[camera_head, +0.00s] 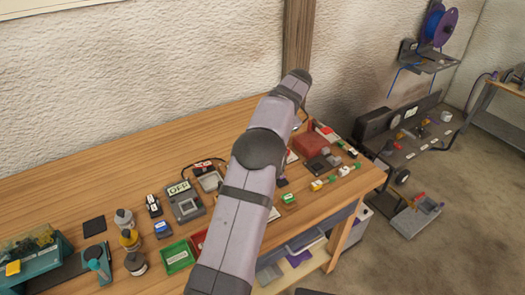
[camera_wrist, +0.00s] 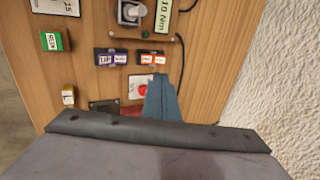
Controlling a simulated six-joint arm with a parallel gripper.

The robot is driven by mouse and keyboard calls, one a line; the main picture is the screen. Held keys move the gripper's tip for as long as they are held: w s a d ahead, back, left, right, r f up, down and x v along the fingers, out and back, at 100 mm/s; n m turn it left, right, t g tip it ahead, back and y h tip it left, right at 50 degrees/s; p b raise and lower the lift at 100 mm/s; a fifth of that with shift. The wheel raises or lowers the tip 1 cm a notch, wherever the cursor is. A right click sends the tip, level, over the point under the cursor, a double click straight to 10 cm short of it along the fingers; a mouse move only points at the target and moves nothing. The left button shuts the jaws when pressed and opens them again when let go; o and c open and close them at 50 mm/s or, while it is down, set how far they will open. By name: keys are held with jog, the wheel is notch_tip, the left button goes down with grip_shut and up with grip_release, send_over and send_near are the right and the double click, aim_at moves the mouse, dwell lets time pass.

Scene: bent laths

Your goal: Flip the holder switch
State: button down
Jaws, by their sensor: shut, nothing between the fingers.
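In the wrist view, my gripper (camera_wrist: 160,82) shows as blue-grey fingers held together, with nothing between them. Its tip is just below a small dark block with an orange and white label (camera_wrist: 149,57). A similar block with a purple and white label (camera_wrist: 112,57) lies to its left. A white plate with a red button (camera_wrist: 142,90) is partly covered by the fingers. I cannot tell which of these is the holder switch. Whether the fingers touch anything is unclear. In the head view, my arm hides the gripper and the bench area behind it.
In the wrist view, a grey device (camera_wrist: 131,12) with a "10 Nm" label (camera_wrist: 163,13) stands above, and a green block (camera_wrist: 53,41) lies left. In the head view, an "OFF" device (camera_head: 185,205), bottles (camera_head: 130,240) and a red box (camera_head: 310,145) stand on the wooden bench.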

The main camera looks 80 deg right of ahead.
jog(key=shift+d, duration=0.1)
dwell(0.3)
jog(key=p+x, duration=0.5)
jog(key=x, duration=0.8)
jog(key=shift+d+f, duration=0.2)
jog(key=shift+f, duration=0.1)
jog(key=shift+f, duration=0.1)
